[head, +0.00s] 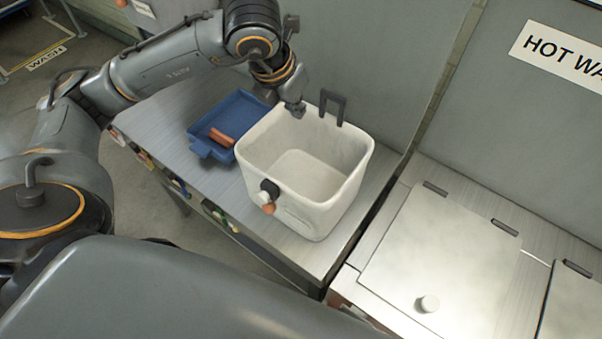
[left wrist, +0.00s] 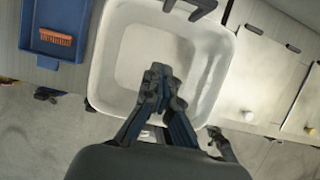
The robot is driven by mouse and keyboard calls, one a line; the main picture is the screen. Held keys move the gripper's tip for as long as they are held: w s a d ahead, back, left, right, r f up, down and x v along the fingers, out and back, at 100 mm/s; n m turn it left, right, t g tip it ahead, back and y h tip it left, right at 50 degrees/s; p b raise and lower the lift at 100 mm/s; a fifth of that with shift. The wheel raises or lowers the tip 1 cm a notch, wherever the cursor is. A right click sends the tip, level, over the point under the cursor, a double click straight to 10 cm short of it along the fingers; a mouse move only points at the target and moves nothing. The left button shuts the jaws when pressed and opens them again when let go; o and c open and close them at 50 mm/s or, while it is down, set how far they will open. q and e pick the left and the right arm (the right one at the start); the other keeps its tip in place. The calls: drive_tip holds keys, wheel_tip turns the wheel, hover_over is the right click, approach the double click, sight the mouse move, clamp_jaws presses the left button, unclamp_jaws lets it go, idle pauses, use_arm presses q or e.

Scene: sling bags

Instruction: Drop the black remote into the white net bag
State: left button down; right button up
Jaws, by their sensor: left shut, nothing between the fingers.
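A white, open-topped, bin-like container (head: 310,210) stands on the metal counter; it looks rigid, and I cannot make out a net. Its inside looks empty in the head view. The container also shows in the left wrist view (left wrist: 105,75). I cannot make out a black remote in either view. My left gripper (head: 298,110) is above the container's back left rim in the head view, pointing down. In the left wrist view the left gripper (left wrist: 158,74) shows its fingertips together over the container's opening, with nothing between them. My right gripper is out of view.
A lidded metal counter (head: 440,250) lies to the right.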

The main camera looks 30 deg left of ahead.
use_arm(q)
drive_tip(key=c, duration=1.7)
unclamp_jaws()
drive_tip(key=shift+o, duration=0.5)
drive_tip(key=shift+s+r, duration=0.1)
drive_tip(key=shift+r, duration=0.2)
drive_tip(key=v, duration=1.1)
drive_tip(key=shift+r, duration=0.2)
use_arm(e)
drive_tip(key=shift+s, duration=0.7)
use_arm(q)
drive_tip(key=shift+s+f, duration=0.1)
drive_tip(key=shift+s, duration=0.1)
